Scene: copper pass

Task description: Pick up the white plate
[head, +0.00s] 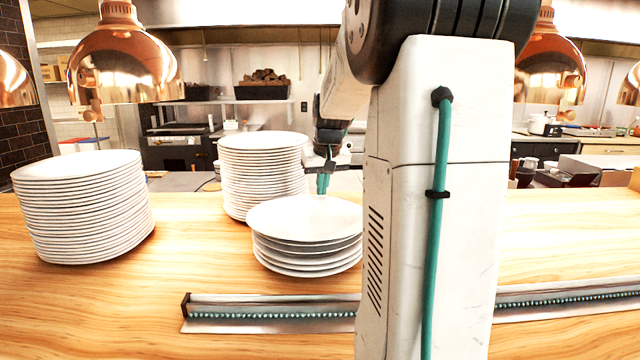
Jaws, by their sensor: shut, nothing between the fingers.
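A short stack of white plates (306,220) stands on the wooden counter just left of my arm. Its top plate lies flat with nothing on it that I can see. A tall stack of white plates (262,170) stands behind it, and another tall stack (82,205) stands at the left. My gripper (322,188) points down over the rear part of the short stack, shut and holding nothing. It looks small here, and I cannot tell whether its tips touch the top plate.
A metal rail (270,312) runs along the front of the wooden counter (100,290). Copper lamps (125,65) hang above. My arm hides the counter right of the short stack. Bare counter lies between the left stack and the middle stacks.

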